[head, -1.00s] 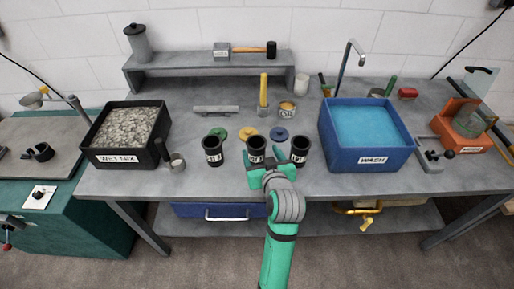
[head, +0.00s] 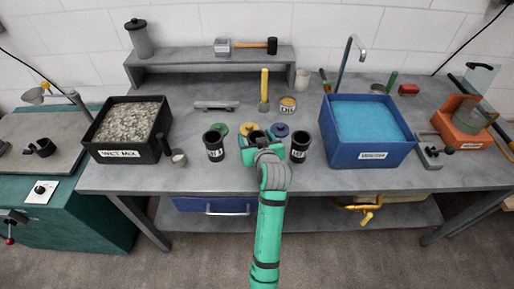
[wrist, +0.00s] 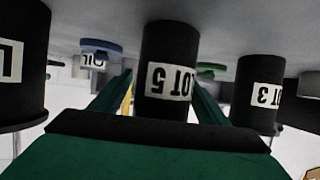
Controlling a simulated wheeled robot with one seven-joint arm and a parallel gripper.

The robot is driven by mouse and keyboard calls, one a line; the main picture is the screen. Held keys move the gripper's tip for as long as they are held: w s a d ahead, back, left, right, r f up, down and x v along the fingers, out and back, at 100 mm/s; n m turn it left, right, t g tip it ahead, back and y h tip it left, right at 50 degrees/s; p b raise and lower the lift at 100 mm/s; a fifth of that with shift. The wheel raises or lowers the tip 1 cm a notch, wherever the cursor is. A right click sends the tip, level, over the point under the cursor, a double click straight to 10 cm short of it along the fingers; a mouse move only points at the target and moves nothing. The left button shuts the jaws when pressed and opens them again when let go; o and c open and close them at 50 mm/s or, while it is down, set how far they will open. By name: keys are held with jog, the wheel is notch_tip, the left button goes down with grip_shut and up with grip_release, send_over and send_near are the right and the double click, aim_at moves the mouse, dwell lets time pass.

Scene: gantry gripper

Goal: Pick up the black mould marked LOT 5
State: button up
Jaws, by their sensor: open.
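The black mould marked LOT 5 (wrist: 168,65) stands in the middle of the wrist view, which is upside down, so its label reads inverted. My gripper (wrist: 162,88) is open, with one green finger on each side of this mould. I cannot tell whether either finger touches it. In the head view my gripper (head: 265,148) and wrist hide most of the middle mould (head: 256,135); only its top shows. The black mould marked LOT 3 (wrist: 258,95) stands to the right in the wrist view and is the left mould (head: 213,147) in the head view.
Another black mould (head: 300,148) stands close on the right. Green (head: 219,129), yellow (head: 249,128) and blue (head: 280,129) discs lie behind the moulds. A blue wash tub (head: 340,154) is to the right, and a black wet mix tray (head: 94,140) to the left.

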jog(key=shift+d, duration=0.15)
jog(key=c, duration=0.4)
jog(key=shift+s, duration=0.1)
jog(key=c, duration=0.5)
jog(key=shift+a, duration=0.2)
jog(key=shift+c, duration=1.2)
jog(key=shift+a, duration=0.15)
